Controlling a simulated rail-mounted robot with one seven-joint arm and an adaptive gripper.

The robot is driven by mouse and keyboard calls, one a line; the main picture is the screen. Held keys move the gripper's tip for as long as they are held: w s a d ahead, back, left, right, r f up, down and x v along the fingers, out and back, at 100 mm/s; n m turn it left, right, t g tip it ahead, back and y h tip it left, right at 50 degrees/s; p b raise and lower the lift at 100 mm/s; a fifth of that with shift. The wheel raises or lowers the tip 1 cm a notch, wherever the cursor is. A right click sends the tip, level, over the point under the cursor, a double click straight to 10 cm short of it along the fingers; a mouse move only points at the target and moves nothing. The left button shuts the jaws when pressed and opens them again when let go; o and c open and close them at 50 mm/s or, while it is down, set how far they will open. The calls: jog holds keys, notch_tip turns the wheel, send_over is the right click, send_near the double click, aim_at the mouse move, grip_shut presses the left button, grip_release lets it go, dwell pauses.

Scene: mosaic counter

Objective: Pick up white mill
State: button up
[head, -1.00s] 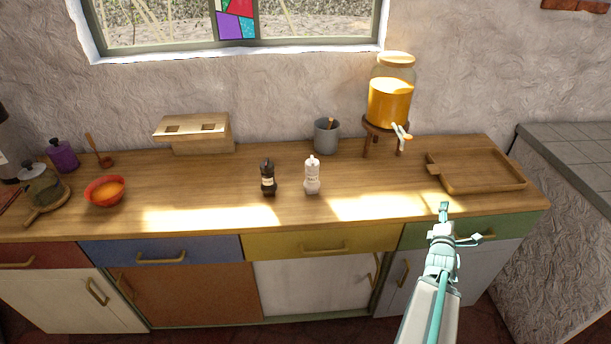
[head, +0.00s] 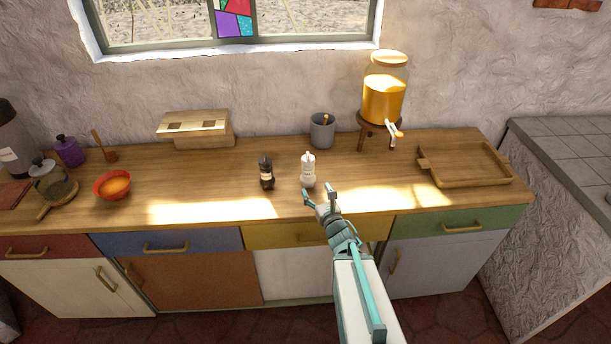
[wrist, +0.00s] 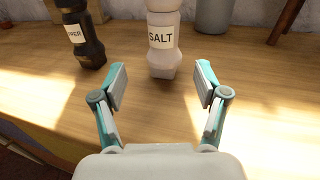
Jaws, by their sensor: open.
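The white mill (head: 308,170) stands upright on the wooden counter, just beyond my gripper. In the wrist view the white mill (wrist: 162,42) carries a label reading SALT, and its top is cut off by the frame edge. My gripper (head: 319,192) is open and empty at the counter's front part. In the wrist view my gripper (wrist: 160,85) has its fingers spread wide, with the mill ahead of the gap between them and apart from both fingertips.
A black pepper mill (head: 267,173) stands close to the left of the white mill. A grey cup (head: 322,132) and a juice dispenser (head: 383,102) stand behind. A wooden tray (head: 465,181) lies to the right, an orange bowl (head: 112,192) to the left.

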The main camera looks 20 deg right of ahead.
aim_at(310, 176)
jog(key=w+b, duration=0.2)
jog(key=b, duration=0.1)
jog(key=shift+w+d+f, duration=0.1)
jog(key=shift+d+f, duration=0.05)
jog(key=shift+f, duration=0.15)
jog(key=w+b, duration=0.1)
jog(key=b, duration=0.4)
jog(key=shift+w+f, duration=0.1)
jog(key=shift+w, duration=0.3)
jog(key=b, duration=0.2)
jog(key=shift+w+d+r+b, duration=0.15)
jog(key=shift+w+r+b, duration=0.1)
jog(key=shift+w+b, duration=0.15)
jog(key=shift+r, duration=0.1)
jog(key=shift+w+d+r+p, duration=0.15)
jog(key=shift+w+p, duration=0.15)
jog(key=shift+w, duration=0.25)
jog(key=w, duration=0.1)
jog(key=w+p, duration=0.2)
jog(key=w, duration=0.1)
jog(key=shift+w+d+f, duration=0.1)
jog(key=shift+d+f, duration=0.1)
jog(key=shift+d, duration=0.15)
jog(key=c, duration=1.4)
